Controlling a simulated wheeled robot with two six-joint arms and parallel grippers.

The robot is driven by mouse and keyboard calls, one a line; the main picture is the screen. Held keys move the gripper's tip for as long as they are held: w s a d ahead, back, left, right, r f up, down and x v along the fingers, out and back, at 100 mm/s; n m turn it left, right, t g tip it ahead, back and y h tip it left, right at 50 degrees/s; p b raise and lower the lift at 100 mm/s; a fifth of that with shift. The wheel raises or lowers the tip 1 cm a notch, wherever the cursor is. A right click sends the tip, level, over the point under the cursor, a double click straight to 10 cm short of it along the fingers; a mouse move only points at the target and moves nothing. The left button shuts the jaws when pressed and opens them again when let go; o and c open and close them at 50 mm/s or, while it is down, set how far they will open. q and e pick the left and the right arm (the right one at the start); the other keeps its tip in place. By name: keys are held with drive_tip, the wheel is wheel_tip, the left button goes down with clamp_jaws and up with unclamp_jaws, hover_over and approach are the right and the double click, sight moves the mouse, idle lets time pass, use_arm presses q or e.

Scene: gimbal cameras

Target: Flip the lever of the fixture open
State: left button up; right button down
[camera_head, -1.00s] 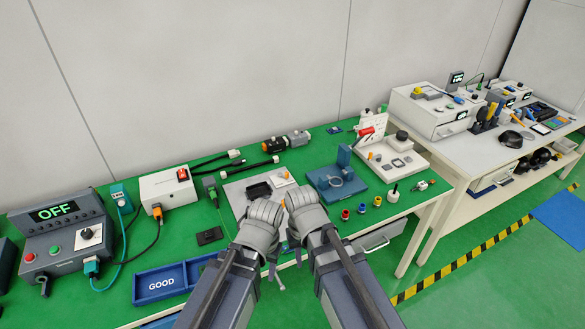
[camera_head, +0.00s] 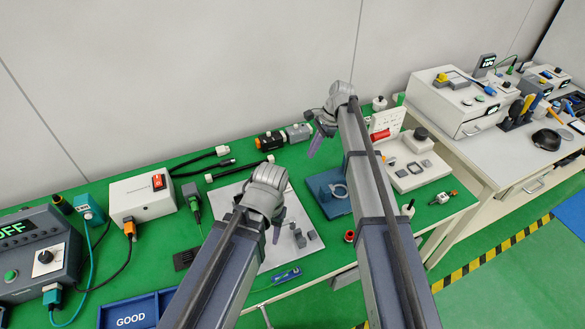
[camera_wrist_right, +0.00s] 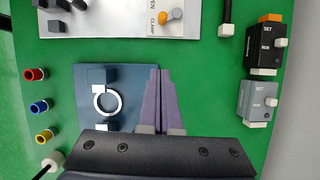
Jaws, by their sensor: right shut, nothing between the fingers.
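The fixture is a pale plate (camera_head: 292,232) on the green bench, partly hidden by my left arm in the head view. In the right wrist view the plate (camera_wrist_right: 130,20) shows at the top edge, with a "CLAMP" label and a small lever (camera_wrist_right: 171,16) with an orange end and grey knob. The lever is hidden or too small to tell in the head view. My right gripper (camera_head: 316,143) is shut and empty, right of the plate, with fingers (camera_wrist_right: 160,72) pointing towards it beside the blue block fixture. My left gripper (camera_head: 277,234) hangs over the plate; its jaw opening is unclear.
A blue fixture (camera_wrist_right: 88,85) with a white ring stands close to my right fingers. Black-and-orange and grey switch units (camera_head: 298,132) stand at the back. A white box (camera_head: 143,196) and cables are at left.

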sight(268, 257)
use_arm(q)
drive_tip(key=shift+s+r, duration=0.1)
use_arm(e)
drive_tip(key=shift+s+r, duration=0.1)
use_arm(q)
wheel_tip(268, 257, down, 10)
drive_tip(key=b, duration=0.9)
drive_tip(key=shift+r+b, duration=0.1)
drive_tip(key=shift+b, duration=0.25)
use_arm(e)
drive_tip(key=x, duration=1)
drive_tip(key=shift+f, duration=0.25)
use_arm(q)
drive_tip(key=shift+r, duration=0.25)
use_arm(e)
drive_tip(key=a, duration=0.1)
drive_tip(key=s+a, duration=0.1)
drive_tip(key=shift+a+r, duration=0.25)
drive_tip(key=shift+a, duration=0.15)
drive_tip(key=shift+s+a, duration=0.1)
drive_tip(key=shift+a, duration=0.35)
